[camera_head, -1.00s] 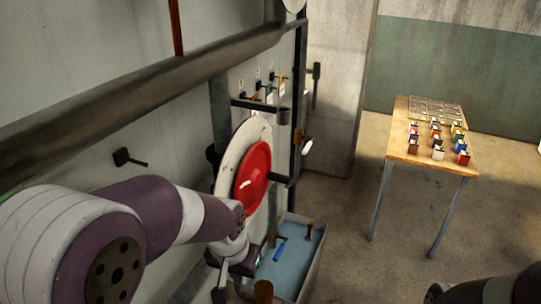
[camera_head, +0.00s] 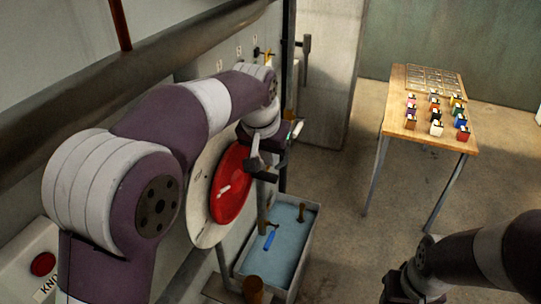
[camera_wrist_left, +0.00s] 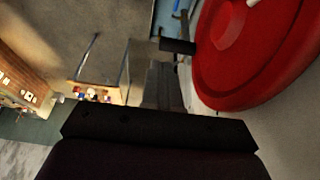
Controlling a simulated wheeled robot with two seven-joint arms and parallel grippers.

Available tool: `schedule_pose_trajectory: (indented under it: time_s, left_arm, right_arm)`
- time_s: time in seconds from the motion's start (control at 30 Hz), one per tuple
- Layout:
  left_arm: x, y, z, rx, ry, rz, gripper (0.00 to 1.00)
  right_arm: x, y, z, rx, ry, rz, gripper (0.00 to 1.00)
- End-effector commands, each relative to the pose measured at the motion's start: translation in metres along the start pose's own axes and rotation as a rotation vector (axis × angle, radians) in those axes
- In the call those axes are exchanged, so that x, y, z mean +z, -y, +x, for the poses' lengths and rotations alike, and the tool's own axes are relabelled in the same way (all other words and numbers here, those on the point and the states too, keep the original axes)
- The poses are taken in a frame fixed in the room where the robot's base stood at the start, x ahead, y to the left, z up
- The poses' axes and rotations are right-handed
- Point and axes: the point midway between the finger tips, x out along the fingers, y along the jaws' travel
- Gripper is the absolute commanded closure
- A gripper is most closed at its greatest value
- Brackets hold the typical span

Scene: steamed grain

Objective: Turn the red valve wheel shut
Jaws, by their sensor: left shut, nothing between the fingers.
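The red valve wheel (camera_head: 231,186) stands upright on a pale round plate (camera_head: 201,196) at the left wall in the head view. It fills the upper right of the left wrist view (camera_wrist_left: 250,65). A short dark peg (camera_wrist_left: 178,46) sticks out beside its rim there. My left gripper (camera_head: 257,164) is at the wheel's upper right edge, shut with nothing in it; its narrow fingers also show in the left wrist view (camera_wrist_left: 162,85), beside the rim. I cannot tell whether they touch the wheel. My right gripper (camera_head: 402,288) is low at the right, its fingers unclear.
A blue-lined tray (camera_head: 285,240) with a blue-handled tool stands below the wheel. A thick pipe (camera_head: 130,75) runs along the wall above. A wooden table (camera_head: 400,118) with several coloured small boxes stands at the back right. The floor between is clear.

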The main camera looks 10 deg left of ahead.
Motion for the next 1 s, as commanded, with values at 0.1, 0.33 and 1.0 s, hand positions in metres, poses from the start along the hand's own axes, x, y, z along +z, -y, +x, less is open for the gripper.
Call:
schedule_pose_trajectory:
  time_s: [0.1,0.33,1.0]
  left_arm:
    - [0.001,0.000,0.024,0.000,0.005,0.000,1.00]
    - [0.000,0.000,0.054,0.000,0.004,-0.001,1.00]
    - [0.010,0.000,0.090,0.000,0.003,0.000,1.00]
  right_arm:
    - [0.001,0.000,0.007,0.000,0.001,0.000,0.57]
    - [-0.001,0.000,-0.002,0.000,-0.001,0.000,0.57]
    - [0.002,0.000,0.020,0.000,0.000,0.000,0.57]
